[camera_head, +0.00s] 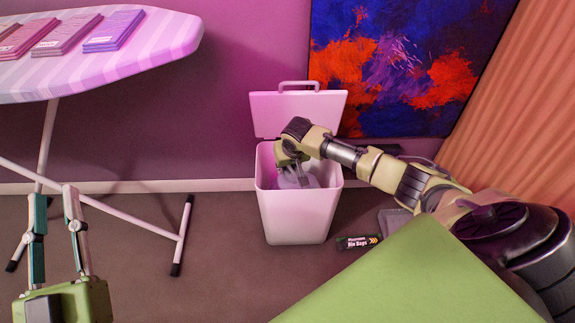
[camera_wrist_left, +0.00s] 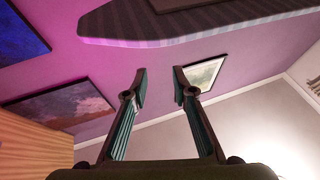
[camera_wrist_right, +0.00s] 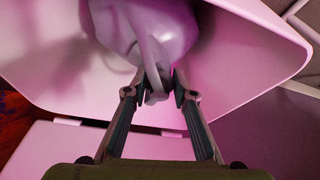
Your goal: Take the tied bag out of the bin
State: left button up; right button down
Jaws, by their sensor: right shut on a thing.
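The white bin (camera_head: 297,214) stands on the floor with its lid (camera_head: 298,113) raised against the wall. The tied bag (camera_head: 292,181) is pale and sits inside the bin, partly hidden by my right gripper (camera_head: 290,166). In the right wrist view my right gripper (camera_wrist_right: 158,88) is shut on the tied neck of the bag (camera_wrist_right: 160,30), inside the bin's opening. My left gripper (camera_head: 56,192) is open and empty, raised at the lower left, apart from the bin. It also shows open in the left wrist view (camera_wrist_left: 160,85).
A striped ironing board (camera_head: 140,50) with folded cloths (camera_head: 66,34) stands at the left, its legs (camera_head: 182,235) near the bin. A box of bin bags (camera_head: 358,242) lies right of the bin. A green surface (camera_head: 415,280) fills the lower right.

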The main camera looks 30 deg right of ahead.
jog(key=shift+r+p, duration=0.8)
jog(key=shift+p, duration=0.1)
pick_arm(q)
jog(key=shift+a+f+g+y+p, duration=0.5)
jog(key=shift+a+f+g+y, duration=0.7)
jog(key=shift+f+g, duration=4.15)
pick_arm(e)
jog(key=shift+r, duration=0.35)
jog(key=shift+r+p, duration=0.35)
jog(key=shift+p, duration=0.05)
jog(key=shift+r+p, duration=0.2)
jog(key=shift+p, duration=0.1)
jog(key=shift+r+p, duration=0.25)
jog(key=shift+p, duration=0.05)
jog(key=shift+r+p, duration=0.25)
jog(key=shift+p, duration=0.05)
pick_arm(q)
jog(key=s+a+f+g+y, duration=0.1)
jog(key=s+a+f+g, duration=0.1)
jog(key=s+f, duration=0.4)
jog(key=s+a+f+g+y, duration=0.1)
jog(key=s+a+f+g, duration=0.1)
jog(key=s+f, duration=0.4)
jog(key=shift+s+a+f+n+g+y+p, duration=0.3)
jog(key=shift+f+g, duration=0.35)
jog(key=shift+f, duration=1.05)
pick_arm(e)
jog(key=shift+r, duration=0.2)
